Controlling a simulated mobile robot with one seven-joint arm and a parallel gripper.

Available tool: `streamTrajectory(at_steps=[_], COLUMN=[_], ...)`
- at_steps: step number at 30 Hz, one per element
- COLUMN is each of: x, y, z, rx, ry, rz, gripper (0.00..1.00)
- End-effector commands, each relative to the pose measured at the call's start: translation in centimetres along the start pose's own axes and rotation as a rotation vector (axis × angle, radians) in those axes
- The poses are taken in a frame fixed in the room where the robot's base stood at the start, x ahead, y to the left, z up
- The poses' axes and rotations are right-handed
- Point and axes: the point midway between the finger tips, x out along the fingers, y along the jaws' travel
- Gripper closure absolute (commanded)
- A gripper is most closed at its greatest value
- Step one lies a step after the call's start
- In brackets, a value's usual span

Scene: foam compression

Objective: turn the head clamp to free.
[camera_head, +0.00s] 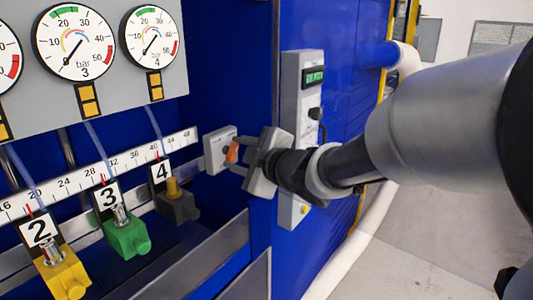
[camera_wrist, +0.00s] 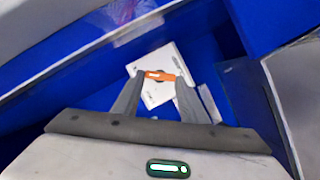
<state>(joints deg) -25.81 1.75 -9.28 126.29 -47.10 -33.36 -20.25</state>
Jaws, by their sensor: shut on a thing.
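The head clamp is an orange handle (camera_head: 232,152) on a light grey plate (camera_head: 214,148), mounted on the blue machine to the right of the scale. In the wrist view the orange handle (camera_wrist: 160,76) lies across the white plate (camera_wrist: 155,97), between the fingertips. My gripper (camera_head: 236,158) reaches in from the right, its fingers at the handle. In the wrist view my gripper (camera_wrist: 157,88) is shut on the handle, one finger at each end. Markings on the plate are too small to read.
A grey control panel (camera_head: 301,130) with a green display stands just behind my gripper. To the left are yellow (camera_head: 62,272), green (camera_head: 124,236) and dark (camera_head: 178,205) blocks numbered 2, 3 and 4 under a scale (camera_head: 98,175). Pressure gauges (camera_head: 75,43) hang above. Open floor (camera_head: 430,230) lies at right.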

Motion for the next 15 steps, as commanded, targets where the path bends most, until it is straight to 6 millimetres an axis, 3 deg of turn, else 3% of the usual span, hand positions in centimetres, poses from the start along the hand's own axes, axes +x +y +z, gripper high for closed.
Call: streamTrajectory(at_steps=[6,15], x=[-0.19,-0.06], y=[0.78,0.40], z=[-0.25,0.04], rx=[0.068,0.170], ry=[-0.003,-0.002], rz=[-0.029,-0.070], gripper=[0.83,0.83])
